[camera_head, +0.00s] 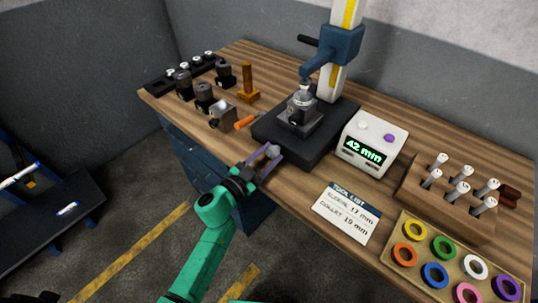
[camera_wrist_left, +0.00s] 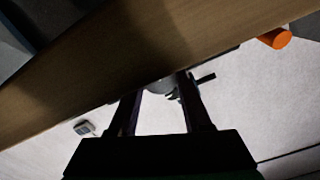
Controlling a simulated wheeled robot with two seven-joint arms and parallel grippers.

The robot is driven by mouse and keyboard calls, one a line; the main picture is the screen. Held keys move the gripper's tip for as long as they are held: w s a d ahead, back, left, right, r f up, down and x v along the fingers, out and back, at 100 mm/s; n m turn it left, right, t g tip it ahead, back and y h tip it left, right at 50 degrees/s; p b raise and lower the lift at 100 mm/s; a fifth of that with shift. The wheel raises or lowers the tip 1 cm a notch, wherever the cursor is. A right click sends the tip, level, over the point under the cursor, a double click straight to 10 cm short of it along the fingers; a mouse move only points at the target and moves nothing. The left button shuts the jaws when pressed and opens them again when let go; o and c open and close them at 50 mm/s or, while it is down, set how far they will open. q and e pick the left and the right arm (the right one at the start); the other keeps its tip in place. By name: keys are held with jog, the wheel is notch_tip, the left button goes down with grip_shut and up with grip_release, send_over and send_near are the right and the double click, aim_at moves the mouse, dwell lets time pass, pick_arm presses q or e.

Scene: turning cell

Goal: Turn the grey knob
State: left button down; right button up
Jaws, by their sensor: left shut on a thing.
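The grey knob (camera_head: 273,151) sits at the front left edge of the black base plate (camera_head: 268,128) of the press-like stand. My left gripper (camera_head: 269,157) reaches in from the front, with its purple fingers on either side of the knob, shut on it. In the left wrist view the fingers (camera_wrist_left: 160,95) have a grey rounded piece (camera_wrist_left: 160,86) between their tips, partly hidden and dark. My right gripper is not in view.
An orange handle (camera_head: 244,122) is just left of the base. A display box (camera_head: 374,141) reading 42 mm and a tool list card (camera_head: 346,212) are to the right. A tray of coloured rings (camera_head: 397,268) and a wooden rack (camera_head: 412,197) stand further right.

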pick_arm(q)
jog(key=shift+c, duration=1.7)
grip_release()
jog(key=s+a+f+n+b, duration=0.2)
jog(key=s+a+b, duration=0.75)
jog(key=s, duration=0.25)
jog(key=w+d+n, duration=0.1)
jog(key=w+d, duration=0.1)
jog(key=w, duration=0.1)
jog(key=w+d+r+n+p, duration=0.1)
jog(key=w+d, duration=0.2)
jog(key=w, duration=0.1)
jog(key=w+d+r+n, duration=0.1)
jog(key=w+d, duration=0.2)
jog(key=shift+w+d+r, duration=0.1)
jog(key=shift+w+d, duration=0.05)
jog(key=shift+w, duration=0.1)
jog(key=shift+w+d, duration=0.3)
jog(key=shift+w, duration=0.15)
